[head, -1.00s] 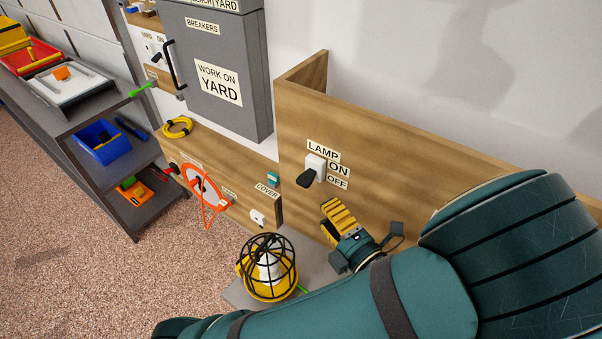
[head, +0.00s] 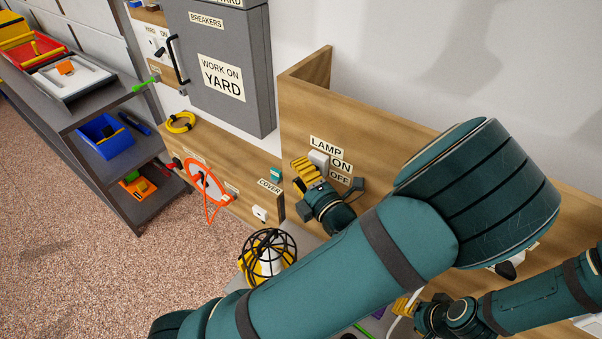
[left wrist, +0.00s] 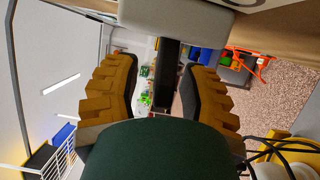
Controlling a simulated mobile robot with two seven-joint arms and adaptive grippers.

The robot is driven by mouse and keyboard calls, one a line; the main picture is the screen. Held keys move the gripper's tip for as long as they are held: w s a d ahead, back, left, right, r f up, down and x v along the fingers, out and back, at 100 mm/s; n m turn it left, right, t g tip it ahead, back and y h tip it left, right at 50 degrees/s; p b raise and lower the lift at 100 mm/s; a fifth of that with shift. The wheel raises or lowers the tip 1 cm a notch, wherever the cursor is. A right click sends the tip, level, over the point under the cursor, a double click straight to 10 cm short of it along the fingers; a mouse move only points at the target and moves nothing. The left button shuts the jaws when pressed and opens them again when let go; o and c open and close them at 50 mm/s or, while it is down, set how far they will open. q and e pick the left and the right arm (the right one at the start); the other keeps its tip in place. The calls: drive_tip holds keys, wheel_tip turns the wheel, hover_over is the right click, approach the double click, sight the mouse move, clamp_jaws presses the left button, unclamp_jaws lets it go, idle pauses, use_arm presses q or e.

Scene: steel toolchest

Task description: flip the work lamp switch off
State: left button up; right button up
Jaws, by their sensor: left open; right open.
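The lamp switch (head: 319,159) is a white box on the wooden panel, between the LAMP, ON and OFF labels. My left gripper (head: 303,170) is in front of it and hides its black lever in the head view. In the left wrist view the switch's white body (left wrist: 175,16) is at the top, and its dark lever (left wrist: 168,62) hangs between my open left gripper's yellow fingers (left wrist: 163,88). I cannot tell whether either finger touches the lever. The caged yellow work lamp (head: 266,262) stands below. My right gripper (head: 404,306) is open at the lower right, partly hidden by my left arm.
A grey breaker cabinet (head: 225,70) hangs to the left of the panel. The carpeted floor at lower left is clear.

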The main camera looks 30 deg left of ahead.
use_arm(q)
drive_tip(key=shift+o, duration=0.2)
clamp_jaws()
drive_tip(key=shift+w+f+n+y, duration=0.1)
drive_tip(key=shift+f+n+y, duration=0.3)
drive_tip(key=shift+n, duration=0.7)
drive_tip(key=shift+w+f+n+y, duration=0.1)
drive_tip(key=shift+f+n+y, duration=0.3)
drive_tip(key=shift+n, duration=0.7)
drive_tip(key=shift+c, duration=0.2)
unclamp_jaws()
